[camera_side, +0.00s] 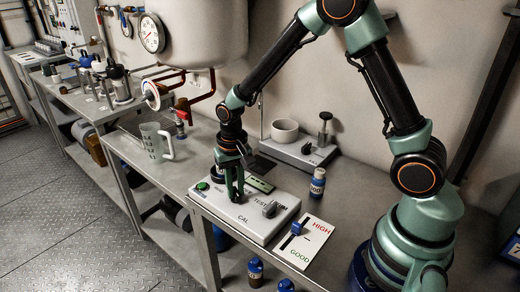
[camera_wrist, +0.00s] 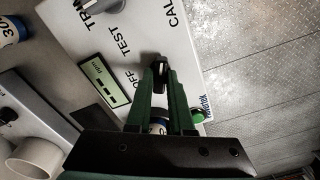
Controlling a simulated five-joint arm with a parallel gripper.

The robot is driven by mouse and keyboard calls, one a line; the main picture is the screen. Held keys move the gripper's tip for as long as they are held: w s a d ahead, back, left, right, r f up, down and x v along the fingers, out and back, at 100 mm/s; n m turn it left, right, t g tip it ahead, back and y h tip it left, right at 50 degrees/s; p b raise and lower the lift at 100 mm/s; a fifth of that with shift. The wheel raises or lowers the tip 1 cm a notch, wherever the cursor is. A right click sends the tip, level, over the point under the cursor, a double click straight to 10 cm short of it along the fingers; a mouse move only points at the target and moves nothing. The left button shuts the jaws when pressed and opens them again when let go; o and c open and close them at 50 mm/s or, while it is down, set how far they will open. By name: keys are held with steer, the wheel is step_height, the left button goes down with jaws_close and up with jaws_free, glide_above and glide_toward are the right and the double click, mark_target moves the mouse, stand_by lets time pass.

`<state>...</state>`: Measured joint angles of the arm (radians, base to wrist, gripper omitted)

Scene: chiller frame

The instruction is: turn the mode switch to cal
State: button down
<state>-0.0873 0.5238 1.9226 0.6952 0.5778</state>
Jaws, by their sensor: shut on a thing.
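The mode switch is a black knob (camera_wrist: 160,61) on a pale instrument box (camera_side: 240,217). OFF and TEST are printed on one side of it, and CAL farther along the box. My gripper (camera_wrist: 160,76) is shut on the knob, with one green finger on each side. In the side view my gripper (camera_side: 235,198) reaches down to the box top and hides most of the knob. I cannot tell clearly which label the knob's pointer faces.
A second knob (camera_side: 271,209) sits at the box's right end, and a green button (camera_side: 202,186) at its left. A display (camera_wrist: 103,82) is beside the switch. A HIGH/GOOD card (camera_side: 309,244), a small bottle (camera_side: 317,182) and a white cup (camera_side: 285,131) stand nearby.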

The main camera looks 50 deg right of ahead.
mark_target(236, 192)
steer(key=shift+r+m, duration=0.1)
steer(key=shift+m, duration=0.2)
steer(key=c, duration=0.8)
jaws_free()
step_height(236, 192, up, 12)
steer(key=s+d+r+n+t, duration=0.3)
steer(key=s+r+n+t, duration=0.2)
steer(key=s+r, duration=0.3)
steer(key=s+n, duration=0.1)
steer(key=s, duration=0.2)
steer(key=shift+s+d+r+t, duration=0.15)
steer(key=shift+s+d+t, duration=0.1)
steer(key=shift+t, duration=0.05)
